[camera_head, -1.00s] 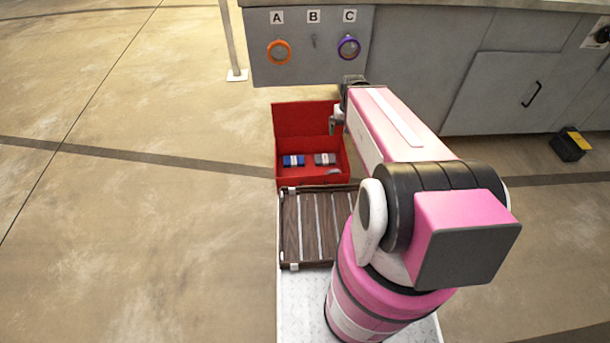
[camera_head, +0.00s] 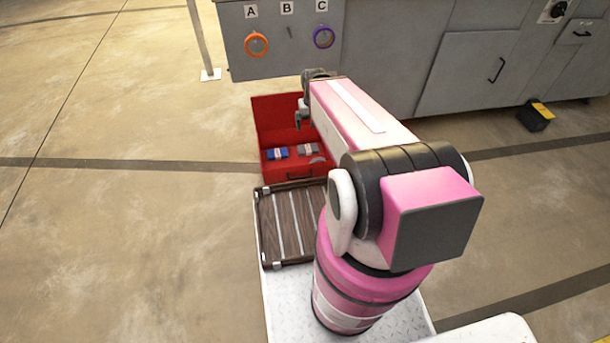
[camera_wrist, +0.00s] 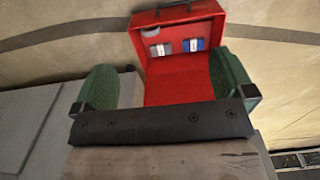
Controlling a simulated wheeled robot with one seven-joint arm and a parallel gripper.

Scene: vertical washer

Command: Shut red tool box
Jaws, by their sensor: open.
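The red tool box (camera_head: 291,173) stands at the front of my base in the head view, with its lid (camera_head: 276,119) raised on the far side. A blue item (camera_head: 276,153) and a grey item (camera_head: 308,149) lie inside. My gripper (camera_head: 300,117) is over the box by the raised lid, partly hidden by my arm. In the wrist view the green fingers (camera_wrist: 168,85) are wide apart and empty. The red lid shows between them, with the box's tray and handle (camera_wrist: 178,10) beyond. I cannot tell whether a finger touches the lid.
A grey cabinet panel with an orange ring (camera_head: 256,45) and a purple ring (camera_head: 324,37) stands just beyond the box. A brown slatted rack (camera_head: 288,225) is on the near side. A black and yellow object (camera_head: 536,116) lies far right. Floor at left is clear.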

